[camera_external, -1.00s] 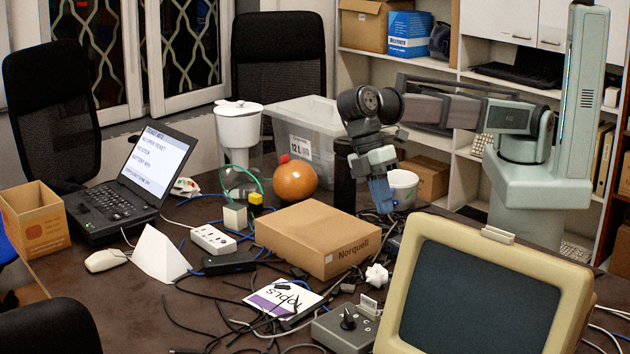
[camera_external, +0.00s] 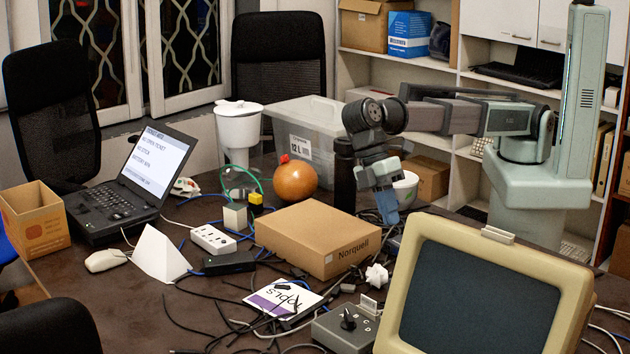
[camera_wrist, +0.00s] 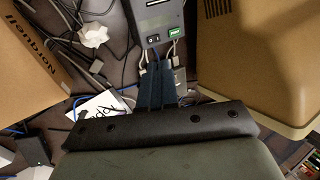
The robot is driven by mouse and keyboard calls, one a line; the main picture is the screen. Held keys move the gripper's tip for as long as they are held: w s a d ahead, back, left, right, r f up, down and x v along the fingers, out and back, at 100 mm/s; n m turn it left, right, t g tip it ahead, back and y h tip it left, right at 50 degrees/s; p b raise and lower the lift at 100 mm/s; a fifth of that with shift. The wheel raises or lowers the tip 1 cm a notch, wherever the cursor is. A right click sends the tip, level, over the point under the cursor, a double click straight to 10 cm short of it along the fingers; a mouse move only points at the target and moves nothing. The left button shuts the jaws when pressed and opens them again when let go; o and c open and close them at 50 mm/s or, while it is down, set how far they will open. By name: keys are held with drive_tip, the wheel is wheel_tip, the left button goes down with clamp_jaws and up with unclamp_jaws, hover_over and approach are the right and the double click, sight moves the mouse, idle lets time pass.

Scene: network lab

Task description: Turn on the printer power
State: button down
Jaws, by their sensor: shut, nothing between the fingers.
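A grey device (camera_wrist: 157,18), which looks like the printer, is at the top middle of the wrist view, cut off by the frame's edge. It has a small black rocker switch (camera_wrist: 153,38) and a green part (camera_wrist: 173,32) on its near end, with cables below. I cannot tell the switch's position. I cannot clearly pick out this device in the external view. My gripper (camera_wrist: 155,66) is shut and empty, its blue fingers side by side, pointing toward the switch end and apparently short of it. In the external view my gripper (camera_external: 390,222) hangs between the carton and the monitor.
The Norquell carton (camera_external: 318,238) is left of my gripper; the beige monitor (camera_external: 480,300) is to its right. A crumpled white piece (camera_external: 377,275), a grey knob box (camera_external: 343,328), a printed card (camera_external: 284,299) and many loose cables lie near. A white cup (camera_external: 405,187) stands behind.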

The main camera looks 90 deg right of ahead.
drive_tip(key=x, duration=1.1)
drive_tip(key=shift+s+a+f, duration=0.1)
drive_tip(key=shift+a+f, duration=0.05)
drive_tip(key=shift+f, duration=0.1)
drive_tip(key=shift+s+f, duration=0.1)
drive_tip(key=shift+f, duration=0.05)
drive_tip(key=shift+w+d+f, duration=0.15)
drive_tip(key=shift+w+d, duration=0.45)
idle(0.4)
drive_tip(key=v, duration=1.4)
drive_tip(key=shift+s+a+r, duration=0.3)
drive_tip(key=shift+r, duration=0.05)
